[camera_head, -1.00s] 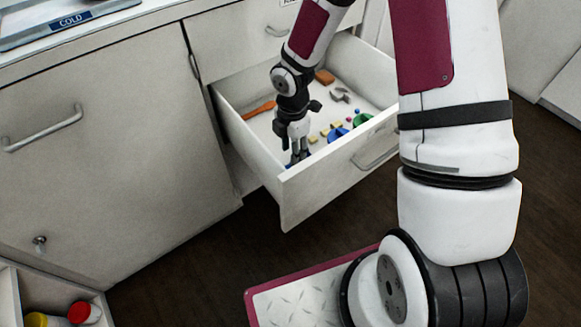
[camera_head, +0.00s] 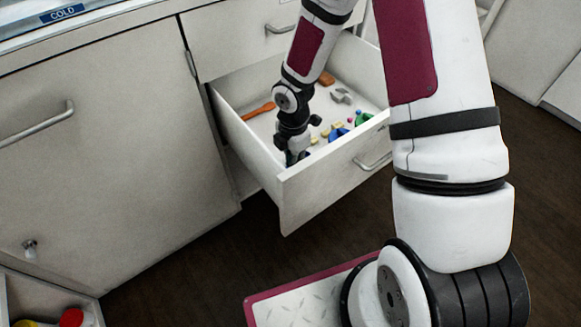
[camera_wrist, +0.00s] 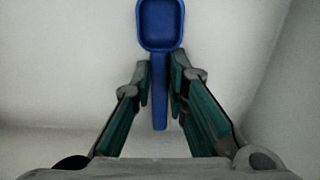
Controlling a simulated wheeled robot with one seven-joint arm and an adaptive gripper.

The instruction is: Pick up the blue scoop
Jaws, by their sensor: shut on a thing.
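The blue scoop (camera_wrist: 160,28) shows in the wrist view, its square bowl at the top and its handle running down between my fingers. My gripper (camera_wrist: 161,75) is shut on the scoop's handle, one finger on each side. In the head view my gripper (camera_head: 296,156) is down inside the open drawer (camera_head: 330,185), in its front left corner. The scoop is hidden there behind my gripper and the drawer front.
The drawer also holds an orange utensil (camera_head: 258,111), a grey piece (camera_head: 341,96), a green item (camera_head: 363,117), a blue item (camera_head: 338,134) and several small blocks. The drawer walls stand close around my gripper. A cabinet door (camera_head: 95,150) is at left.

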